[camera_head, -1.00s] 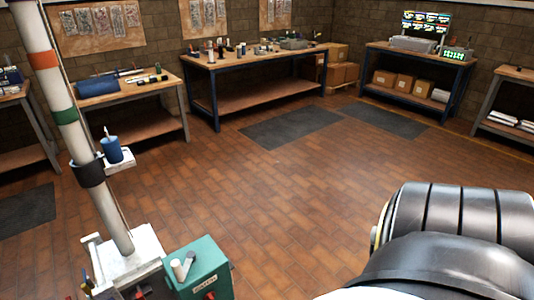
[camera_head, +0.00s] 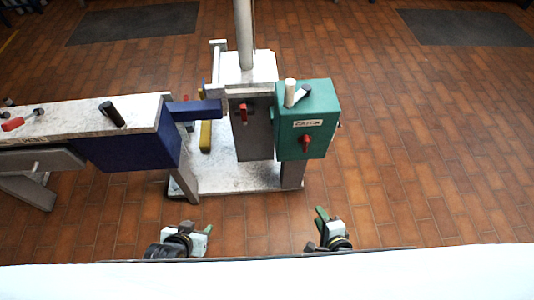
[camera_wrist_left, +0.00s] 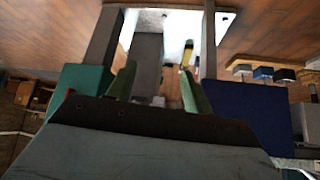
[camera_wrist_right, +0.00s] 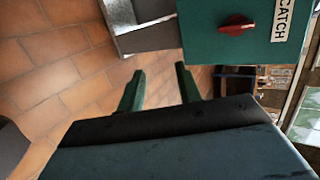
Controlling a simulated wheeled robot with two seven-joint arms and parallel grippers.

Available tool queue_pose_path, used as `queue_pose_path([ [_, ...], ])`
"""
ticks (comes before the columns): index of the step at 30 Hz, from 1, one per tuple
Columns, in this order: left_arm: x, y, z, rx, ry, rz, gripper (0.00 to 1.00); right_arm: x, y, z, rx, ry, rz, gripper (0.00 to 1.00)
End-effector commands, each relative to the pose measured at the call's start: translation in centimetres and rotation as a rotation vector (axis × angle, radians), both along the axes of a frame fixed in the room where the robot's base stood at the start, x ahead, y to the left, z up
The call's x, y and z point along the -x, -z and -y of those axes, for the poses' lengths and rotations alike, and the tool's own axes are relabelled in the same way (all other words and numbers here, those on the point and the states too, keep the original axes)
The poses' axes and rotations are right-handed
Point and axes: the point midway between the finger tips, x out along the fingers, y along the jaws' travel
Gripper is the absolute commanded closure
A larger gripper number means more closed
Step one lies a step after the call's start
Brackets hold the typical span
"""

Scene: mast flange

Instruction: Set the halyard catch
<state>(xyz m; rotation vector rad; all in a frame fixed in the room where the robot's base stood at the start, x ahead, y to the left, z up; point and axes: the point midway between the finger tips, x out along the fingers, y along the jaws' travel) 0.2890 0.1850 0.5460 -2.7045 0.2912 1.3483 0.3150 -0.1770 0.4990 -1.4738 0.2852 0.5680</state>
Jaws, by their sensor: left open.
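The green box (camera_head: 308,118) is on the right of the mast stand. Its front has a label reading CATCH in the right wrist view (camera_wrist_right: 288,14) and a red knob (camera_head: 306,144), also seen in the right wrist view (camera_wrist_right: 236,25). The mast (camera_head: 243,35) rises behind. A red lever (camera_head: 243,113) is on the grey panel beside the box. My left gripper (camera_head: 203,230) is open and empty, in front of the stand. My right gripper (camera_head: 322,222) is open and empty, below and in front of the box.
A bench with a blue side (camera_head: 130,150) stands left of the stand, with a black cylinder (camera_head: 112,114) and small parts on top. A blue bar (camera_head: 195,110) reaches from it towards the stand. The stand's white base (camera_head: 235,180) is low. Floor on the right is clear.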

Motion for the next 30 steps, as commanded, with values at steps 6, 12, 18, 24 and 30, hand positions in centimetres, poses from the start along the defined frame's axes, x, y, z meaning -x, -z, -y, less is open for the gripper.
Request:
queue_pose_path([
  [6, -4.3, -6.5, 1.3, 0.053, 0.004, 0.223, 0.49, -6.1, -2.5, -1.5, -0.683, 0.322, 0.178, 0.65],
  [12, -4.6, -12.7, 1.6, 0.088, 0.008, 0.369, 0.49, -8.3, -5.2, -1.9, -1.207, 0.479, 0.246, 0.65],
  [18, -4.1, -15.9, 1.6, 0.104, 0.009, 0.436, 0.49, -9.0, -6.6, -1.8, -1.452, 0.534, 0.26, 0.65],
  [24, -4.6, -17.4, 1.9, 0.125, 0.015, 0.509, 0.49, -10.9, -7.0, -1.9, -1.485, 0.541, 0.265, 0.65],
  [30, -5.7, -19.9, 2.8, 0.174, 0.026, 0.675, 0.49, -15.1, -7.0, -2.1, -1.482, 0.539, 0.263, 0.65],
])
